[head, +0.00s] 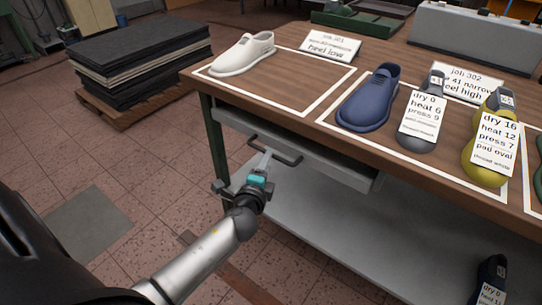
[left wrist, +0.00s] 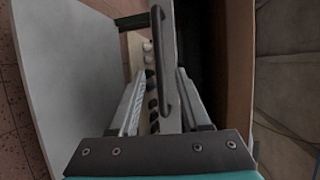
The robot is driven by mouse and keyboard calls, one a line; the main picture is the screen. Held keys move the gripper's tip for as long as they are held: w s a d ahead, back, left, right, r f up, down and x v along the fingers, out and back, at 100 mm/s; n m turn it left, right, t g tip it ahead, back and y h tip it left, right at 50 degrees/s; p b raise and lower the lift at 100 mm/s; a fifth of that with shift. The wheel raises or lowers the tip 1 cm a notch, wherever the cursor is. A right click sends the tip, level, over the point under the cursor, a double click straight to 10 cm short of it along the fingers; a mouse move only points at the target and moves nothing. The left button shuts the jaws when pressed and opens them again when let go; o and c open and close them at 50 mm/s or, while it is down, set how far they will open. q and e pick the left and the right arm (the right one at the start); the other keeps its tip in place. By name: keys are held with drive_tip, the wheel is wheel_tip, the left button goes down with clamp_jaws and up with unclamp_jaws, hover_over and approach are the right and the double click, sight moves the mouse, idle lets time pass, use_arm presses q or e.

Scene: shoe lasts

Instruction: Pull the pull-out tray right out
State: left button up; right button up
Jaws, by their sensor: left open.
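The grey pull-out tray (head: 340,168) sits under the table top, its front close to the table edge. It looks in or nearly in; its inside is hidden. A dark bar handle (head: 287,158) is on its front. The tray front (left wrist: 168,112) and handle (left wrist: 164,62) also show in the left wrist view. My right gripper is not in view.
The wooden table (head: 275,87) carries a white shoe (head: 243,55), a blue shoe (head: 368,100) and labelled lasts. A grey lower shelf (head: 300,215) lies below the tray. A pallet with dark sheets (head: 140,60) stands at the left. The floor before the table is clear.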

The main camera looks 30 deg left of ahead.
use_arm(q)
drive_tip(key=shift+b+x, duration=0.6)
drive_tip(key=shift+x, duration=2)
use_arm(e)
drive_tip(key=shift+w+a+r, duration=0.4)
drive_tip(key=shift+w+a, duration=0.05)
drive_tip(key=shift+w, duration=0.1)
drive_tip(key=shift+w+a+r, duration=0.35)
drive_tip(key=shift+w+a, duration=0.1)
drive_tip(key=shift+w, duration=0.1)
use_arm(q)
drive_tip(key=shift+d, duration=0.1)
drive_tip(key=shift+c, duration=0.4)
clamp_jaws()
